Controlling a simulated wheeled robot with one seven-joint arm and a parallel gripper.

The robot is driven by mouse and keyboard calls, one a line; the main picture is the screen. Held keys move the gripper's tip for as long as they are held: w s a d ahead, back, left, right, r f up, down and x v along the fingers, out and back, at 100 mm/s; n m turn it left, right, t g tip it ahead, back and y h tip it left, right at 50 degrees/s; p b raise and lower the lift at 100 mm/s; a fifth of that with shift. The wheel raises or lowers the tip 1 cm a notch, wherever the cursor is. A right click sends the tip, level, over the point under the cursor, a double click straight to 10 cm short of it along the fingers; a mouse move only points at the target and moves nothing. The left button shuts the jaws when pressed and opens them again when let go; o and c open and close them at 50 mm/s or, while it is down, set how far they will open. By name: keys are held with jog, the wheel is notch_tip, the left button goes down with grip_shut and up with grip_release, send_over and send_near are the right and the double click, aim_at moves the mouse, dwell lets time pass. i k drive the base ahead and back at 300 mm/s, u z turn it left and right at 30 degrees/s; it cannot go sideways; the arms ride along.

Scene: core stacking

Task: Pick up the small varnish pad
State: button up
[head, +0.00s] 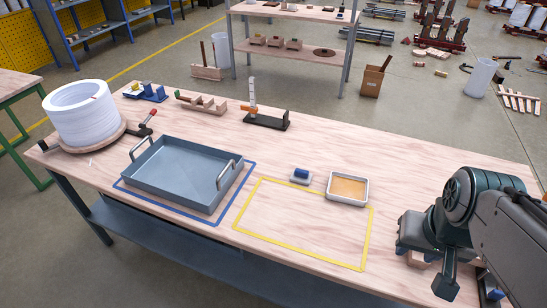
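The small varnish pad appears to be the small block with a blue top on a pale base (301,176), lying on the workbench just behind the yellow outlined area. A shallow white-rimmed tray with an amber bottom (348,189) stands just to its right. My gripper (425,268) is at the right end of the bench, well to the right of the pad and nearer the camera. Its fingers point down and look spread apart. A piece of wood (418,261) shows partly behind it; I cannot tell whether they touch. The pad is fully in view.
A blue-grey metal tray with handles (180,172) sits in a blue outline on the left. A white coil (80,112) stands at the far left. Several small fixtures, including a dark stand (267,121), line the back edge. The yellow outlined area (295,222) is clear.

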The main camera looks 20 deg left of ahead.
aim_at(299, 175)
jog(key=u, duration=2.6)
jog(key=i, duration=1.5)
jog(key=z, duration=0.05)
